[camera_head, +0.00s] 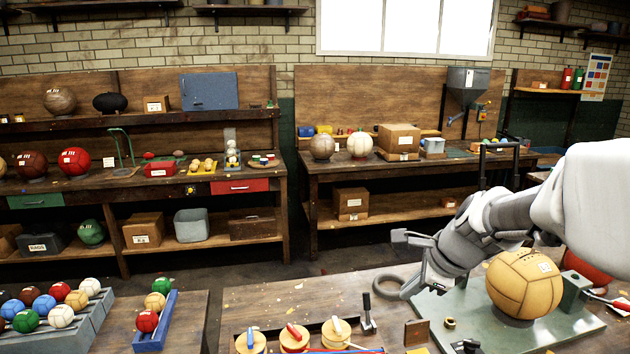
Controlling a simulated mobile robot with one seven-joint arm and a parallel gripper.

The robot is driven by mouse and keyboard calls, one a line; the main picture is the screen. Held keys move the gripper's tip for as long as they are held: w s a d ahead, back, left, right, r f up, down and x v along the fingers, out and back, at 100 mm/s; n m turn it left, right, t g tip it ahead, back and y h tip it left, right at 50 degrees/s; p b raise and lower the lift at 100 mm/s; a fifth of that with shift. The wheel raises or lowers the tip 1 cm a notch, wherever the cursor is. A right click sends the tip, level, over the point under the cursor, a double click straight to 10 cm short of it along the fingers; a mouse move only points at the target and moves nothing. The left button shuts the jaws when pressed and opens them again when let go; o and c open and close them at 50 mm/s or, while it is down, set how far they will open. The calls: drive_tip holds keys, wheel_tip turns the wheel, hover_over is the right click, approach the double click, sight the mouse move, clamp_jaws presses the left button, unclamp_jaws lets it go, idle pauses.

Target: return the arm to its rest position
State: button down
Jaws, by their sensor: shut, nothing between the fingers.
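My arm (590,205) reaches in from the right edge, with a thick white link and grey joints. Its wrist slants down and left over the workbench, and my gripper (425,268) is at its lower left end. The gripper is shut and empty; its fingers are small and hard to make out. A tan leather ball (524,284) sits on a green metal plate (575,333) on the near bench, below and right of the wrist. A red ball (588,270) is partly hidden behind the arm.
Near the gripper are a grey ring (390,286), a black-handled tool (367,312) and several round tan pieces (294,339). A grey rack (88,326) and a blue rack (157,334) hold small balls at left. Shelved benches (340,170) stand behind, across open floor.

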drive_tip(key=s+a+r+n+h, duration=0.1)
drive_tip(key=s+r+n, duration=0.1)
drive_tip(key=s+n, duration=0.8)
drive_tip(key=s+a+r+n+h, duration=0.1)
drive_tip(key=s+a+n, duration=0.1)
drive_tip(key=s+n, duration=0.9)
drive_tip(key=shift+a+r, duration=0.25)
drive_tip(key=shift+r, duration=0.1)
drive_tip(key=shift+a, duration=0.2)
